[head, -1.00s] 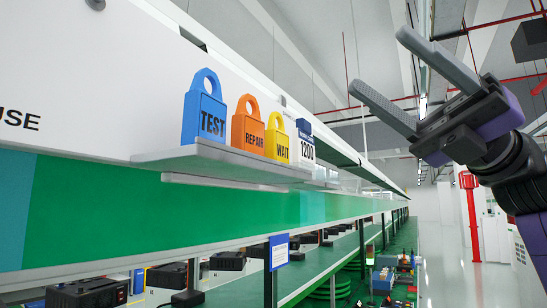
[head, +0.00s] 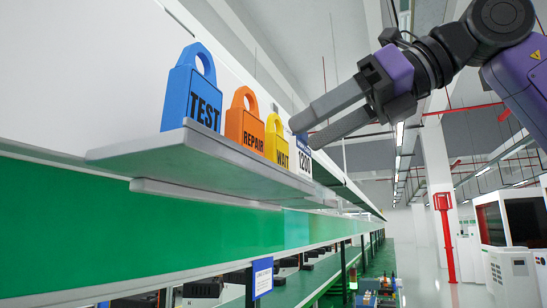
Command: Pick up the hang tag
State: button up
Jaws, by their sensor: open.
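Several tags stand upright in a row on a grey shelf (head: 150,165). They are a blue TEST tag (head: 203,92), an orange REPAIR tag (head: 244,126) and a yellow WAIT tag (head: 277,140), each with a looped top. At the right end is a white and blue item marked 1200 (head: 306,166). I cannot tell which of these is the hang tag. My gripper (head: 302,132) is open and empty, its fingers pointing left. Its fingertips overlap the top of the 1200 item in the picture; I cannot tell whether they touch it.
A white panel (head: 80,70) stands behind the shelf, with a green band (head: 80,225) below. A blue-and-white sign (head: 262,277) hangs under the line. A red post (head: 444,235) and white machines (head: 512,275) stand at the right, with open floor between.

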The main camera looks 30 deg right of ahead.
aim_at(283, 147)
jog(key=p+x, duration=0.2)
jog(key=x, duration=0.4)
jog(key=shift+w+a+r, duration=0.1)
jog(key=shift+w, duration=0.05)
jog(key=shift+w+a+f, duration=0.25)
jog(key=shift+w+f, duration=0.05)
jog(key=shift+w, duration=0.05)
jog(key=c, duration=1.1)
jog(key=shift+r, duration=0.1)
notch_tip(283, 147, up, 10)
jog(key=shift+f, duration=0.1)
